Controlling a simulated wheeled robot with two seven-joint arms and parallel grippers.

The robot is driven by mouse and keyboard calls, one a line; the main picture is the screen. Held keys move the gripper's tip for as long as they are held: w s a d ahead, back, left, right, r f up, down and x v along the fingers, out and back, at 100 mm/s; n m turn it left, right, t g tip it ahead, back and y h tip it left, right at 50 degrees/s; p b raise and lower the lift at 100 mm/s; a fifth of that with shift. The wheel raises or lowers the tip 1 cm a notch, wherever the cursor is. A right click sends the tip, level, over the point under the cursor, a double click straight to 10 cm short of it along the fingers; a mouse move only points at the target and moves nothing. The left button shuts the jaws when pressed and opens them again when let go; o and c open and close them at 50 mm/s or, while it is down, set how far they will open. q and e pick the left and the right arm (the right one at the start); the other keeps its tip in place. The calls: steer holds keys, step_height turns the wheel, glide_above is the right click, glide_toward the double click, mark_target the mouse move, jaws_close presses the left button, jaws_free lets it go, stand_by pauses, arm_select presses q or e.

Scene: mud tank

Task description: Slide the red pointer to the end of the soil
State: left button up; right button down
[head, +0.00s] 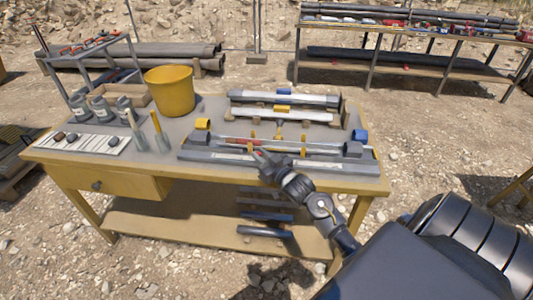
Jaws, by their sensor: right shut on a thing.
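The exact end of the soil is too small to tell. My left gripper is not in view.
Behind the rack lie pale tubes (285,98) with yellow and blue pieces. A yellow bucket (170,92), trowels (158,133) and a white sample board (90,143) stand to the left. A second table (410,65) is far behind.

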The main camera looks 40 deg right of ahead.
steer(key=shift+w+a, duration=0.15)
steer(key=shift+w, duration=0.05)
steer(key=c, duration=1.3)
jaws_free()
steer(key=shift+s, duration=0.2)
steer(key=shift+s, duration=0.1)
steer(key=s+b, duration=0.1)
steer(key=s, duration=0.9)
steer(key=shift+s, duration=0.3)
